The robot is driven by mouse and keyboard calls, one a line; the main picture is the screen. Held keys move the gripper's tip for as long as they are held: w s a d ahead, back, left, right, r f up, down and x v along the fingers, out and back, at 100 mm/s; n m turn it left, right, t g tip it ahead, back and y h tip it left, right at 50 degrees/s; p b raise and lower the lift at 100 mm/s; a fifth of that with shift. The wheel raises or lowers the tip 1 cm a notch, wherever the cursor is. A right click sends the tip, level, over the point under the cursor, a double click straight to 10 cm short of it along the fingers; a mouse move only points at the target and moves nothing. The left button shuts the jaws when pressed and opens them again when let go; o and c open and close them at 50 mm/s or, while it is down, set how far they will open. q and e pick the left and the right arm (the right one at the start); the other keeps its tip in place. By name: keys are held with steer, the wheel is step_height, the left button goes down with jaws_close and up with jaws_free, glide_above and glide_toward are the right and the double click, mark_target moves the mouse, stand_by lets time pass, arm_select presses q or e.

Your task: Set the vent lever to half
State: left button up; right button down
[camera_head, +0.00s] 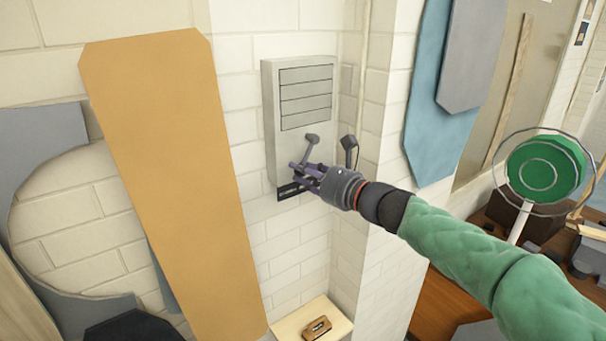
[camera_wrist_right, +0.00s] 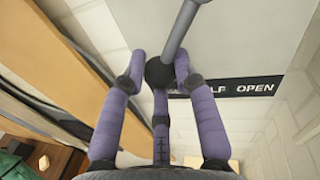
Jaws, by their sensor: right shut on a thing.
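The vent (camera_head: 303,98) is a pale grey wall box with a slatted upper part. Its grey lever (camera_head: 309,146) hangs down from a pivot on the front, its lower end hidden by my right gripper (camera_head: 300,172). In the right wrist view, the dark ball knob (camera_wrist_right: 160,72) of the lever sits between the purple fingers of my right gripper (camera_wrist_right: 160,78), which is shut on it. A black label strip (camera_wrist_right: 250,88) shows "LF" and "OPEN" right of the knob; the rest is hidden. The strip (camera_head: 288,192) also shows at the box's bottom. My left gripper is out of view.
A tall tan board (camera_head: 170,170) leans on the brick wall left of the vent. A dark lever-like fitting (camera_head: 349,148) is just right of the box. A small ledge (camera_head: 290,325) with a brown object (camera_head: 317,327) is below.

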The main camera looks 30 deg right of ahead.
steer(key=shift+w+d+f+n+g+h+b, duration=0.1)
steer(key=shift+d+f+n+g+h+b, duration=0.1)
steer(key=shift+d+n+b, duration=0.7)
steer(key=shift+d+f+n+g+h+b, duration=0.2)
steer(key=shift+d+n+b, duration=0.35)
steer(key=shift+n, duration=0.6)
steer(key=shift+w+d+f+n+g+h+b, duration=0.1)
steer(key=shift+d+f+n+h+b, duration=0.1)
steer(key=shift+d+n+b, duration=0.7)
steer(key=shift+a+n, duration=0.2)
steer(key=shift+n, duration=0.05)
steer(key=shift+s+r, duration=0.1)
steer(key=c, duration=0.9)
jaws_free()
steer(key=shift+c, duration=0.2)
steer(key=v, duration=1.2)
